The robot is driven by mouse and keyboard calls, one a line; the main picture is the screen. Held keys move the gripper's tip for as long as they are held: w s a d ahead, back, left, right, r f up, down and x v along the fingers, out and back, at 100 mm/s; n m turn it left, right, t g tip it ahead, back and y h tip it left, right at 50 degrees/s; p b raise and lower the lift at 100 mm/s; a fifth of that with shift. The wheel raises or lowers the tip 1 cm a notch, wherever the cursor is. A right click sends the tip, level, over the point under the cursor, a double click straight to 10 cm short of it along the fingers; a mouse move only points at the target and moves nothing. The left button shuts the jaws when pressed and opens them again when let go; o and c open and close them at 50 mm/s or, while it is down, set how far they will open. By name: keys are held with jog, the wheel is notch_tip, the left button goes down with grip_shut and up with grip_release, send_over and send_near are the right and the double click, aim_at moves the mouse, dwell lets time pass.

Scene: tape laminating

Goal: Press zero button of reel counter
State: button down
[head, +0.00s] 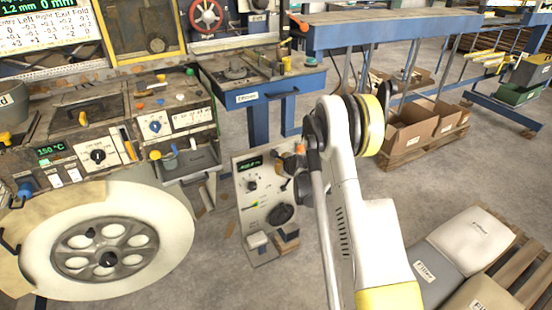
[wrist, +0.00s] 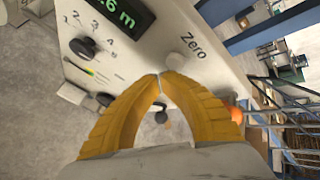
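The reel counter (head: 251,200) is a pale upright panel left of my arm in the head view. It has a green display, a selector knob and a larger dark knob. In the wrist view its face (wrist: 145,52) fills the upper middle, tilted, with part of the green display (wrist: 120,14) reading "6 m". A pale round button (wrist: 188,41) sits beside the word "Zero". My gripper (wrist: 160,76) has its yellow fingers shut tip to tip with nothing between them. The tips appear just below the button in the picture; I cannot tell the gap. My arm partly hides the counter's right side in the head view.
A large white reel (head: 150,220) stands left of the counter, with a control bench (head: 75,115) behind it. A blue workbench (head: 270,95) is behind the counter. Wrapped packages (head: 473,238) lie at the lower right. Small boxes (head: 286,240) are at the counter's foot.

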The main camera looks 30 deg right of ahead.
jog(key=shift+w, duration=0.1)
jog(key=shift+w, duration=0.35)
jog(key=shift+w, duration=0.5)
dwell(0.8)
jog(key=shift+s, duration=0.95)
jog(key=s, duration=0.5)
jog(key=shift+d, duration=0.1)
jog(key=shift+r, duration=0.1)
dwell(0.8)
